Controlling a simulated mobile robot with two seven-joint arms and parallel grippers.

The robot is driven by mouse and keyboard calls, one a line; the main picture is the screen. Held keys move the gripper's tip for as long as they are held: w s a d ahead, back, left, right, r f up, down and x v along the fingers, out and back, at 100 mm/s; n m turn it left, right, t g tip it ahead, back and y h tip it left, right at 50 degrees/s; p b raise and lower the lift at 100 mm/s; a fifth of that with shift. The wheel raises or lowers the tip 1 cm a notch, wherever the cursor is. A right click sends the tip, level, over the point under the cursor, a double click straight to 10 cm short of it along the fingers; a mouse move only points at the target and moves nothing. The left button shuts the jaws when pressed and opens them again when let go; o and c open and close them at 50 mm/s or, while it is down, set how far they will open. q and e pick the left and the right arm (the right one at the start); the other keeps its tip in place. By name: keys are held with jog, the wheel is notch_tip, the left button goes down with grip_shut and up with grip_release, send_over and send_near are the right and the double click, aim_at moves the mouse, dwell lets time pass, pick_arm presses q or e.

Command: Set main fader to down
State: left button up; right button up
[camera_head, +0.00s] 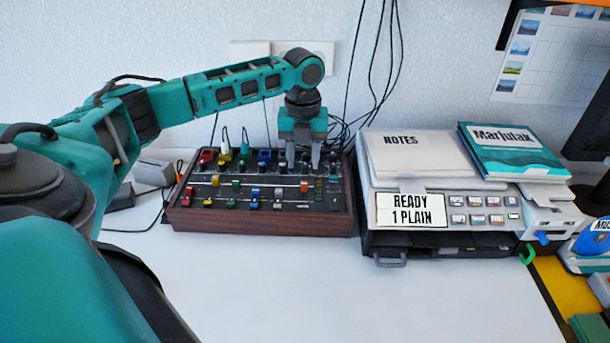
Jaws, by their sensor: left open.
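The mixer (188,220) is a dark panel in a brown wooden case at the back of the white desk. It carries rows of coloured knobs and several small fader caps. Which cap is the main fader is too small to tell; a dark teal cap (333,186) stands near the panel's right end. My left gripper (302,165) points down over the right part of the mixer, with its two grey fingers apart. Its fingers hide some of the knobs behind them. I cannot tell whether the fingertips touch the panel. My right gripper is not in view.
A printer (471,199) with a "READY 1 PLAIN" display stands close to the mixer's right side. Notes (417,155) and a teal magazine (512,152) lie on it. Cables (372,75) hang behind. The desk (330,290) in front is clear.

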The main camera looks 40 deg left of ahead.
aim_at(304, 185)
pick_arm(q)
notch_tip(304, 185, down, 7)
jog(key=shift+b, duration=0.4)
grip_shut()
dwell(0.5)
